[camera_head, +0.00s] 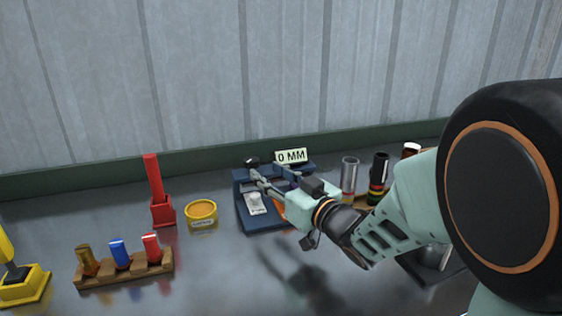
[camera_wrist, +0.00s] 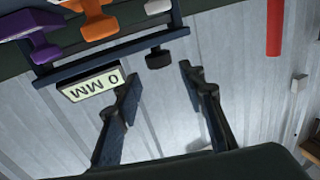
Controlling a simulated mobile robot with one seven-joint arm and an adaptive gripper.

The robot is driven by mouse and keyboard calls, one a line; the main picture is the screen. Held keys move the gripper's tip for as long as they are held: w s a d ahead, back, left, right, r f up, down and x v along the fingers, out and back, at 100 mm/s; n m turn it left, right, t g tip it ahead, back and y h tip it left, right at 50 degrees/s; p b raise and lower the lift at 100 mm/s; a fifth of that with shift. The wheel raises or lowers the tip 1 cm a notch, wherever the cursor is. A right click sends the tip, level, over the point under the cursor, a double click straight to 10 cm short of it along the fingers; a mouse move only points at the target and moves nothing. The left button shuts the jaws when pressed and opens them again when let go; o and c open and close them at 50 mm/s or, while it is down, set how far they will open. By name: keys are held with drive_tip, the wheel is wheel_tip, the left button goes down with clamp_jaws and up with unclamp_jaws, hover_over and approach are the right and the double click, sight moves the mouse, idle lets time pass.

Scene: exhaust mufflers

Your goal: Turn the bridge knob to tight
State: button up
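A blue stand (camera_head: 243,212) in the head view carries a 0 MM sign (camera_head: 291,156), which shows turned over in the wrist view (camera_wrist: 93,86). A black knob (camera_head: 251,161) is at the stand's upper left; in the wrist view the black knob (camera_wrist: 159,58) hangs from the blue bar. No tight marking is readable. My gripper (camera_head: 258,177) reaches over the stand from the right. In the wrist view my gripper (camera_wrist: 160,77) is open and empty, its fingertips on either side of the knob's line, apparently short of it. My gripper hides part of the stand.
Orange (camera_wrist: 92,28), purple (camera_wrist: 35,30) and white (camera_wrist: 157,6) parts sit on the stand. Left are a red post (camera_head: 155,185), a yellow tub (camera_head: 201,213) and a wooden rack (camera_head: 125,270). Cylinders (camera_head: 378,170) stand right. A corrugated wall (camera_head: 200,70) is behind.

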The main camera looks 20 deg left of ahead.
sight(256, 164)
drive_tip(key=x, duration=0.8)
drive_tip(key=shift+w+a+b, duration=0.2)
drive_tip(key=shift+a+b, duration=0.05)
drive_tip(key=shift+b, duration=0.1)
drive_tip(key=shift+c, duration=0.3)
drive_tip(key=c, duration=0.8)
